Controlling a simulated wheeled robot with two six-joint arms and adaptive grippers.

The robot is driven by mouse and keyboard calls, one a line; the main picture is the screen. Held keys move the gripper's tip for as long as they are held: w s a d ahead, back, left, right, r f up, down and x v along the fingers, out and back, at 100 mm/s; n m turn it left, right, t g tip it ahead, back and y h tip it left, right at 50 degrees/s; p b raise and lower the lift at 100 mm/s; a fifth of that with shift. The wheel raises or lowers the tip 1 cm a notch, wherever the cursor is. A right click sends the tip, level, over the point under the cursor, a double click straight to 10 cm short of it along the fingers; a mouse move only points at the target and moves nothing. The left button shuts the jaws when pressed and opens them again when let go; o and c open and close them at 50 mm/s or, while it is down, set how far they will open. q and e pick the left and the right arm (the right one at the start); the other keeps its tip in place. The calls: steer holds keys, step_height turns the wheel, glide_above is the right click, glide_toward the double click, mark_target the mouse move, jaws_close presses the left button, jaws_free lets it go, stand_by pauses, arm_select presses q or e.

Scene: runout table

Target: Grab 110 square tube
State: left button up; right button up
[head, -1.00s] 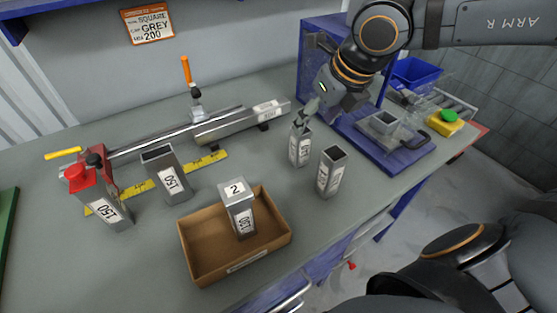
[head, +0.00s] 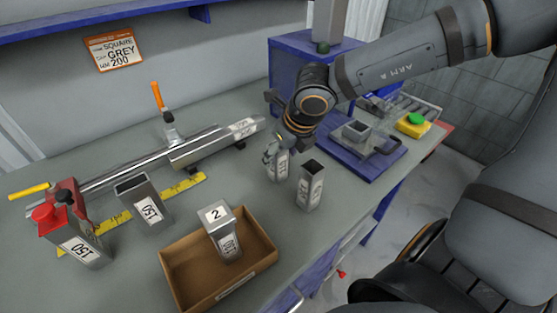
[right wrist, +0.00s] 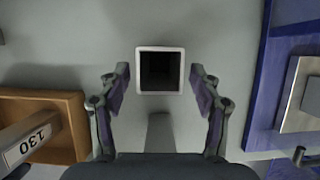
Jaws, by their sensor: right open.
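In the right wrist view, a tube's square open end (right wrist: 160,71) lies between the spread fingers of the right gripper (right wrist: 160,80), with gaps on both sides. My left gripper is not in view.
A cardboard box (head: 185,285) holds a tube labelled 2 on top (head: 222,232). A rail with a tube (head: 210,145) lies behind.

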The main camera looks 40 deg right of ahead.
steer(key=x, duration=0.3)
steer(key=shift+w, duration=0.15)
steer(key=shift+r, duration=0.1)
steer(key=shift+c, duration=0.9)
steer(key=c, duration=1.1)
